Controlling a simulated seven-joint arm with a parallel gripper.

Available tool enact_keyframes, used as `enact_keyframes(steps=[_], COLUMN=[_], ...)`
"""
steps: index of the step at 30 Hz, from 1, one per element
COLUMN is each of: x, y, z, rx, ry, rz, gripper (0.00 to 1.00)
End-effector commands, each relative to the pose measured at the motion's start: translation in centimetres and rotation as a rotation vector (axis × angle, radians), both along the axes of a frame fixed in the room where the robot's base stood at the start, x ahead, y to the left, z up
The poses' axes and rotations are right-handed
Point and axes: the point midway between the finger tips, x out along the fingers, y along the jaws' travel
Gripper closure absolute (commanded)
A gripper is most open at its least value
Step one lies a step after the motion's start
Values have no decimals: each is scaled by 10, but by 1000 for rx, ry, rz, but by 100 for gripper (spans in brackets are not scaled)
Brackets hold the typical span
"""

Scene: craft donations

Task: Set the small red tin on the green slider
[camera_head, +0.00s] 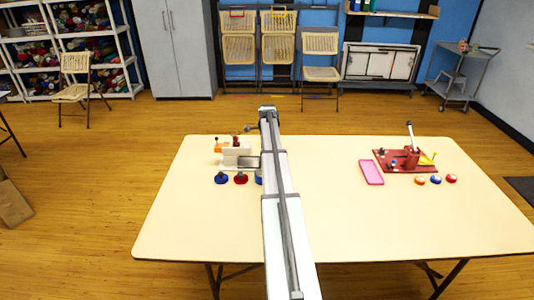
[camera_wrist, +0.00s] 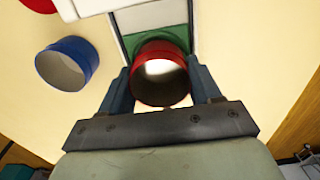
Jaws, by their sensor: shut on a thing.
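In the wrist view, my gripper (camera_wrist: 161,76) is shut on a red tin (camera_wrist: 160,90), with one finger on each side of it. The green slider (camera_wrist: 131,42) shows just behind and around the tin's far rim, in a grey-edged track. The tin covers part of the green, and I cannot tell whether it touches it. In the head view my arm hides the gripper, the held tin and the green slider.
A blue tin (camera_wrist: 67,63) stands left of the track in the wrist view. In the head view, a blue piece (camera_head: 221,179) and a red piece (camera_head: 240,178) stand before a white device (camera_head: 236,155). A red press (camera_head: 405,159) and pink tray (camera_head: 371,172) are at right. The table front is clear.

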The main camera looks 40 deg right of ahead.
Motion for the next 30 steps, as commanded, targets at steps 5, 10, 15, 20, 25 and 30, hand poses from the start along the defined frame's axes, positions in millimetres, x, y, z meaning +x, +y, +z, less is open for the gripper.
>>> enact_keyframes(steps=[5, 10, 15, 20, 25, 30], x=[0, 0, 0, 0, 0, 0], y=[0, 0, 0, 0, 0, 0], z=[-3, -6, -8, -9, -9, -7], rx=[0, 0, 0, -1, 0, 0], ry=[0, 0, 0, -1, 0, 0], rz=[0, 0, 0, 0, 0, 0], gripper=[67, 67, 67, 29, 26, 26])
